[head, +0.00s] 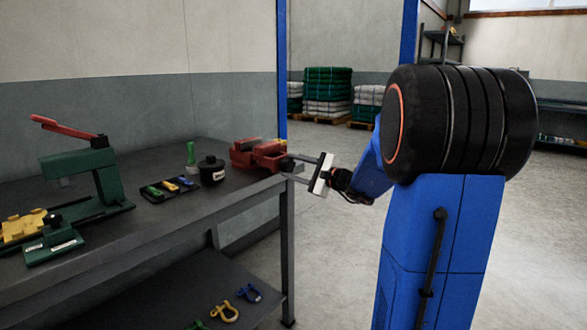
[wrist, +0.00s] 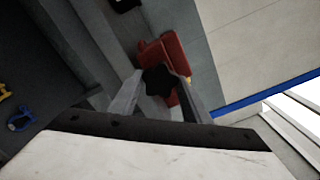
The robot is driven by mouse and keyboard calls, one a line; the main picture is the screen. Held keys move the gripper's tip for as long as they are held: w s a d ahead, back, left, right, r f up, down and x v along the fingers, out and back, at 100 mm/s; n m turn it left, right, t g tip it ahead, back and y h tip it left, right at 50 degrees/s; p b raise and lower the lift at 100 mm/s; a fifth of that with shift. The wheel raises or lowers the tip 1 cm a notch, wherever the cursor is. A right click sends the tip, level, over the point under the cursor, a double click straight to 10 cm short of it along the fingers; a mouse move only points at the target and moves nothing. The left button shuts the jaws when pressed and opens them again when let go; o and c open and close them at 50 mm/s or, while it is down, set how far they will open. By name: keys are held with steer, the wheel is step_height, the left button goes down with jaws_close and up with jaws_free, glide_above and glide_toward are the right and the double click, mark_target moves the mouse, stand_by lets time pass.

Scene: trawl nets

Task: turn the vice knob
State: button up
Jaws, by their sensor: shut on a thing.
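The red vice (head: 262,154) sits at the right end of the dark workbench. Its black knob (head: 287,165) faces right, toward my gripper. In the wrist view the vice (wrist: 174,50) lies beyond the fingers, and the dark lobed knob (wrist: 159,81) is between the fingertips. My gripper (head: 296,169) reaches in from the right, level with the knob. It also shows in the wrist view (wrist: 160,88), with one finger on each side of the knob, shut on it. Part of the knob is hidden by the fingers in the head view.
The workbench (head: 120,235) also carries a green press (head: 90,178) with a red lever, a black pot (head: 211,170) and a tray (head: 170,189) of small tools. Shackles (head: 224,311) lie on the lower shelf. A blue post (head: 282,70) stands behind the vice.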

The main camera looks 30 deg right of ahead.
steer(key=shift+m, duration=1.2)
steer(key=o, duration=1)
steer(key=shift+o, duration=0.2)
steer(key=shift+s, duration=0.1)
steer(key=v, duration=1.7)
steer(key=shift+s, duration=0.1)
